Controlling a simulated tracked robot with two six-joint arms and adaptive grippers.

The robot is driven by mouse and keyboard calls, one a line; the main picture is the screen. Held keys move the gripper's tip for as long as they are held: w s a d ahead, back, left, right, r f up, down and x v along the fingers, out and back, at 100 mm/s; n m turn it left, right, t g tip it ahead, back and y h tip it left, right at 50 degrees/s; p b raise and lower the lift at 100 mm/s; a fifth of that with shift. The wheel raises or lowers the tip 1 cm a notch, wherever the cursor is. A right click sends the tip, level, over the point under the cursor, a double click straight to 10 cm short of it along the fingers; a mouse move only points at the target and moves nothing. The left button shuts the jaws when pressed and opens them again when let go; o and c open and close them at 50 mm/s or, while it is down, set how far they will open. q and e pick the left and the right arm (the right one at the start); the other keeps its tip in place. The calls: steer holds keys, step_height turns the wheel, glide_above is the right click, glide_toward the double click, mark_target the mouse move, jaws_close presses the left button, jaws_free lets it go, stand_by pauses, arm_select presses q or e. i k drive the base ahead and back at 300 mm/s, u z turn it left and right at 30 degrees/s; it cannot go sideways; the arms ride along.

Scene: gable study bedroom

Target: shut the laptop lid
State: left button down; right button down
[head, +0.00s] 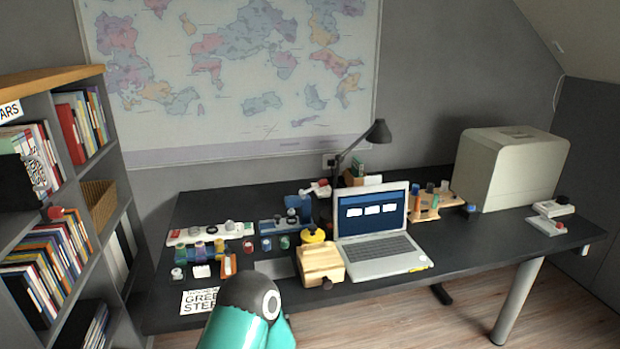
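Neither gripper's fingers can be made out in the head view.
A wooden block (320,263) stands close against the laptop's left side. A black lamp (376,133) rises behind the lid.

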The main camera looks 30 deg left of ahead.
mark_target(375, 207)
steer(key=u, duration=0.45)
steer(key=i, duration=1)
